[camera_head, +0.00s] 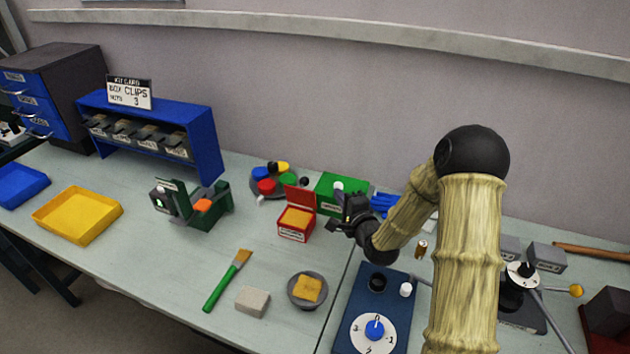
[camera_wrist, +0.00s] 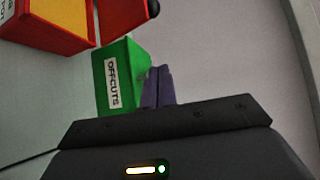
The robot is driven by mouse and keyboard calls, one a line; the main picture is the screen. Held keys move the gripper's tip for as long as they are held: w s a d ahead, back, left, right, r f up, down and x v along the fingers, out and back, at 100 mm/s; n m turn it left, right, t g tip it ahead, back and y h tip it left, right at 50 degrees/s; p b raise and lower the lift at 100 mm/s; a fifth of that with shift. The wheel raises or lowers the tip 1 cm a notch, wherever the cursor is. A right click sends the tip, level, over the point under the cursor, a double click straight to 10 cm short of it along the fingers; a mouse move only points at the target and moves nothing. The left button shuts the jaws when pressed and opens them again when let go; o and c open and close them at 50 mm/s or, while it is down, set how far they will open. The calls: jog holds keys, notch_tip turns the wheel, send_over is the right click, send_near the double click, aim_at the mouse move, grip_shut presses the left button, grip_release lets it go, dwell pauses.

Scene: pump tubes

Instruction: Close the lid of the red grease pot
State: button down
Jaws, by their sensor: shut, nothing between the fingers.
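The red grease pot (camera_head: 293,236) stands on the bench with yellow grease showing inside. Its red lid (camera_head: 300,197) is raised upright at the back edge. In the wrist view the pot (camera_wrist: 40,28) is cut off at the upper left, with the lid (camera_wrist: 110,20) standing to its right. My gripper (camera_head: 350,203) is just right of the pot, near lid height and apparently apart from it. Its fingers (camera_wrist: 157,86) are together and empty in the wrist view.
A green box labelled offcuts (camera_head: 336,186) stands behind my gripper. A round tray of coloured lumps (camera_head: 268,180) lies behind the pot, and a green clamp-like fixture (camera_head: 215,209) to its left. A dish with a sponge (camera_head: 307,290) is in front. A blue dial unit (camera_head: 372,315) sits at front right.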

aim_at(304, 191)
jog(key=shift+w, duration=0.1)
jog(key=p+x, duration=0.2)
jog(key=x, duration=0.8)
jog(key=shift+r, duration=0.1)
jog(key=shift+s+a+r+p, duration=0.2)
jog(key=shift+s+a+p, duration=0.75)
jog(key=shift+s+a, duration=0.5)
jog(key=shift+w, duration=0.1)
jog(key=shift+w, duration=0.1)
